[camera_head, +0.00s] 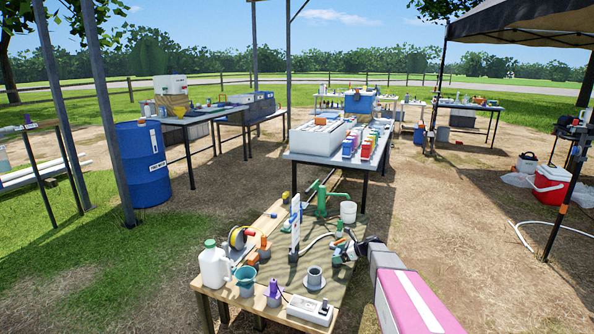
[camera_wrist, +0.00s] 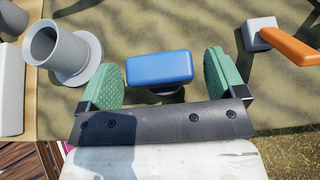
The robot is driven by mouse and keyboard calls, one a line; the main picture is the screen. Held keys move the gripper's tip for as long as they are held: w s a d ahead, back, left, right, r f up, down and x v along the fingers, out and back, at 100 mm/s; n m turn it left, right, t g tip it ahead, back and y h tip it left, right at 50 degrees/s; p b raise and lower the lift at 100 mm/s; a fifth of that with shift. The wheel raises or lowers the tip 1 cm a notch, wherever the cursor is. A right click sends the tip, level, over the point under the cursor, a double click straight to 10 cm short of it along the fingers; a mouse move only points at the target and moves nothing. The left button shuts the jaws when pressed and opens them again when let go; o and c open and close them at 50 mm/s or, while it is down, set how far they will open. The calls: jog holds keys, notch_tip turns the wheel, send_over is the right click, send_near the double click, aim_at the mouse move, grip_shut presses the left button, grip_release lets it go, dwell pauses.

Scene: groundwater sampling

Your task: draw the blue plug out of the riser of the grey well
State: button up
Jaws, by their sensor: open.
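The blue plug (camera_wrist: 160,68) is a rounded block in the middle of the wrist view. A small part of a grey round piece (camera_wrist: 172,93) shows beneath it; how deep the plug sits cannot be seen. My gripper (camera_wrist: 164,82) is open, with one green pad on each side of the plug. A small gap shows at the right pad, and the left pad looks very close to the plug. In the head view my gripper (camera_head: 346,251) is low over the near wooden table, and I cannot make out the plug there.
An open grey flanged pipe (camera_wrist: 62,52) stands just left of my gripper; it also shows in the head view (camera_head: 315,278). An orange-handled piece (camera_wrist: 288,44) is at the right. A white box (camera_head: 310,308), a jug (camera_head: 214,268) and a teal cup (camera_head: 246,281) crowd the table's near side.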

jog(key=c, duration=0.9)
jog(key=shift+r, duration=2.55)
